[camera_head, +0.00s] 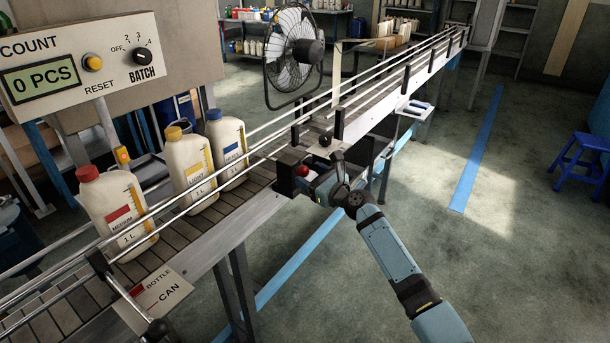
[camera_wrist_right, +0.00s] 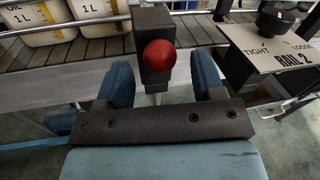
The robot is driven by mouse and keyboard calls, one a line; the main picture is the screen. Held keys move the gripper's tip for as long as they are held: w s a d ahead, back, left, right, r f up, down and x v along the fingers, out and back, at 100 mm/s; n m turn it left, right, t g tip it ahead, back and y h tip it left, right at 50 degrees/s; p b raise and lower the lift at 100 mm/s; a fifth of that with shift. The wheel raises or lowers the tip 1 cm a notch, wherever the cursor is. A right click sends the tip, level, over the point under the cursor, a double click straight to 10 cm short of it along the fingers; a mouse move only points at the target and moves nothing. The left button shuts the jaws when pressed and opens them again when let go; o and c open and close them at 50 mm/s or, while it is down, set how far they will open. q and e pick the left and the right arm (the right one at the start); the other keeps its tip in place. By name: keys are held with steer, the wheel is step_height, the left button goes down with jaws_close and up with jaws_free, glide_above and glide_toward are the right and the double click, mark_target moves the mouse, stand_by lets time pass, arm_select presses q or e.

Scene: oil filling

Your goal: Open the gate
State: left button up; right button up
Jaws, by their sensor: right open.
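A red ball knob (camera_head: 302,170) sits on a dark block at the near side of the conveyor, right of the bottles. No part is labelled as the gate; this knobbed block may be it. In the right wrist view, the red knob (camera_wrist_right: 160,61) and its dark block (camera_wrist_right: 153,22) lie between the two blue fingers. My right gripper (camera_head: 321,182) is open at the knob, with visible gaps on both sides. It also shows in the right wrist view (camera_wrist_right: 161,76). My left gripper is out of view.
Three oil bottles with red (camera_head: 119,212), yellow (camera_head: 190,168) and blue (camera_head: 227,148) caps stand on the conveyor (camera_head: 195,234) between rails. A RAIL 2 plate (camera_wrist_right: 285,52) with a dark knob is right of the block. A BOTTLE/CAN plate (camera_head: 158,294) is front left. A fan (camera_head: 293,50) stands behind.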

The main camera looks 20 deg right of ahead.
steer(key=shift+x, duration=1)
steer(key=shift+w+a, duration=0.1)
steer(key=shift+w, duration=0.1)
jaws_close()
steer(key=w+d+p+v, duration=0.1)
steer(key=p+v, duration=0.3)
steer(key=v, duration=0.9)
steer(key=shift+d, duration=0.65)
